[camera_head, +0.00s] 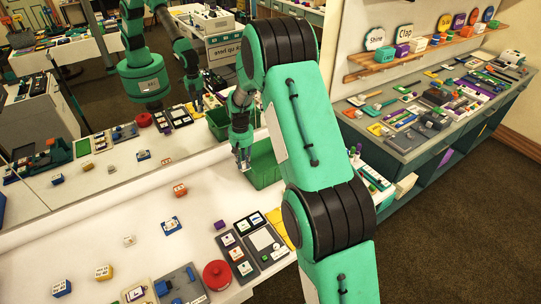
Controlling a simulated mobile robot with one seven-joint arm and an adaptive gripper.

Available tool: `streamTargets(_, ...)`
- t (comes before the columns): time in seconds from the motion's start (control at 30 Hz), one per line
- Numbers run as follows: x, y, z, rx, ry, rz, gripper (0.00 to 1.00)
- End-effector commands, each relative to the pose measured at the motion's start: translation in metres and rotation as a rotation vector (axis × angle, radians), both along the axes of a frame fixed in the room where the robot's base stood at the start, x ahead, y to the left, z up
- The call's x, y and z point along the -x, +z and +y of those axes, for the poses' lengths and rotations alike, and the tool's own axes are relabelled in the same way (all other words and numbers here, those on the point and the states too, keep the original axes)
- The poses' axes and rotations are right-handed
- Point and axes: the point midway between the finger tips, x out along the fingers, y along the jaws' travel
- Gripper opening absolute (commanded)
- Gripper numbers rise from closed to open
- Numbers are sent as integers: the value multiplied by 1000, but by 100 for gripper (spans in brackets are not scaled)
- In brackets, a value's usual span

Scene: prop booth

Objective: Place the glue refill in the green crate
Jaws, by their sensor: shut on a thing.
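My gripper (243,158) points down at the left side of the green crate (265,173). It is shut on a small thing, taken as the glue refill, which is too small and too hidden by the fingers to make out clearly. The green crate stands on the white table against the mirror. My arm hides its right part. Whether the fingertips are over the crate's opening or just outside its left wall, I cannot tell.
A mirror behind the white table (150,225) repeats the arm, crate and props. Small blocks, dark cards and a red round prop (217,274) lie in front. A grey counter (405,145) full of props stands right. The table left of the crate is mostly clear.

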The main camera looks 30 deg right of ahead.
Motion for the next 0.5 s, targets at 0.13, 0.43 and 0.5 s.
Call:
streamTargets(0.13,-14,-5,-46,-1,-7,0,0)
streamTargets(0.43,-29,-2,-115,-4,-9,1,0)
streamTargets(0.5,-29,-8,-119,-6,-6,5,0)
